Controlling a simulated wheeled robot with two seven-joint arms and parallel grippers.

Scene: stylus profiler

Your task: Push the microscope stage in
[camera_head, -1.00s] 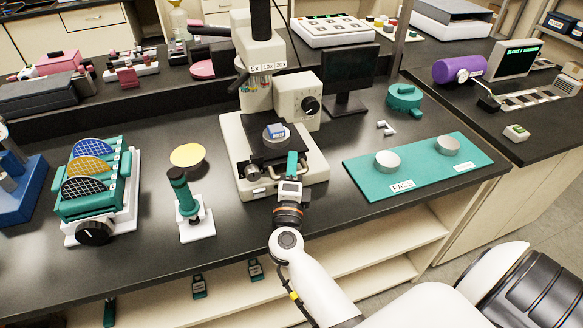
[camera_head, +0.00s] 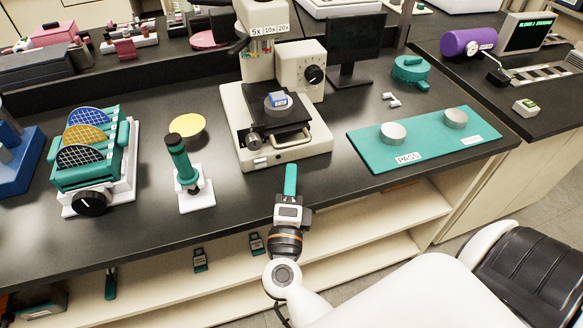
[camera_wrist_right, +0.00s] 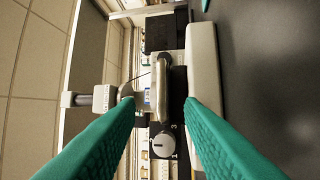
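My right gripper (camera_head: 291,168), with green fingers, is in front of the base, apart from the stage. In the right wrist view its fingertips (camera_wrist_right: 160,101) are spread with nothing held between them. My left gripper is out of view.
A green stand with round discs (camera_head: 95,165) and a small green microscope (camera_head: 184,170) stand left. A green mat (camera_head: 425,147) with two metal cylinders lies right. A monitor (camera_head: 357,45) stands behind. The bench in front of the base is clear.

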